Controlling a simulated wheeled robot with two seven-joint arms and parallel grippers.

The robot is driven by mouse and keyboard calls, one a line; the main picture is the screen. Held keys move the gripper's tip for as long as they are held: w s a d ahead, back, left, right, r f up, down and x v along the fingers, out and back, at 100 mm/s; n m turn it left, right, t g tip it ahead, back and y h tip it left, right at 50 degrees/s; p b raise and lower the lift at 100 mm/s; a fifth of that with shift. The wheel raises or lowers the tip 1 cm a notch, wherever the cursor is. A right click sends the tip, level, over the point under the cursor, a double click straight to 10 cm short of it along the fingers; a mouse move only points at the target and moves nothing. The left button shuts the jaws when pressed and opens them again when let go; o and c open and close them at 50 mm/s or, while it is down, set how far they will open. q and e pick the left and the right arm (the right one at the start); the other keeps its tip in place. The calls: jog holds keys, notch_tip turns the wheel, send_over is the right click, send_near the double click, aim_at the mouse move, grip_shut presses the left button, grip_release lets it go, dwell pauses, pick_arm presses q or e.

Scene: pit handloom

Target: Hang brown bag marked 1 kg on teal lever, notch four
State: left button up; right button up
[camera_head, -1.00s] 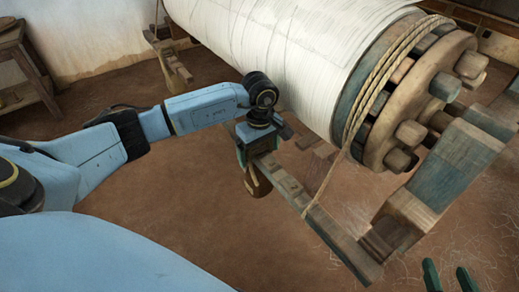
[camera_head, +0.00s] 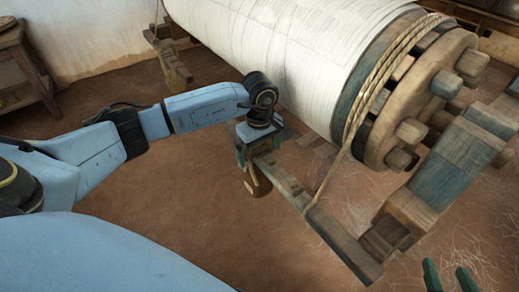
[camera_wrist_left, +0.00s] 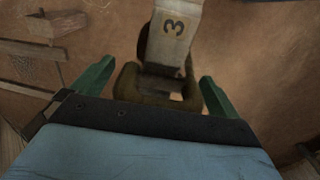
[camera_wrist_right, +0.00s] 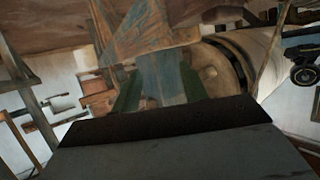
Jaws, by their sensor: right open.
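The teal lever (camera_head: 290,188) runs from below the roller's end post up and left to my left gripper (camera_head: 256,152). The brown bag (camera_head: 258,182) hangs below that gripper at the lever's far end. My right gripper (camera_head: 446,277) is open and empty at the lower right.
The large white warp roller (camera_head: 270,50) with its pegged wooden wheel (camera_head: 425,100) is close above the lever. A rope (camera_head: 345,150) runs from the wheel down to the lever. A wooden post (camera_head: 450,170) stands between roller and right gripper. The earth floor is clear at the lower middle.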

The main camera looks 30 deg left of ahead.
pick_arm(q)
jog(key=shift+s+f, duration=0.1)
jog(key=shift+f, duration=0.05)
notch_tip(320, 180, up, 7)
jog(key=p, duration=0.2)
jog(key=shift+p, duration=0.3)
jog(key=shift+r, duration=0.4)
pick_arm(e)
jog(key=s+d+f+g+h, duration=0.2)
jog(key=s+d+f+g, duration=0.1)
jog(key=s+f+g, duration=0.3)
jog(key=shift+s+d+f, duration=0.25)
jog(key=shift+s, duration=0.25)
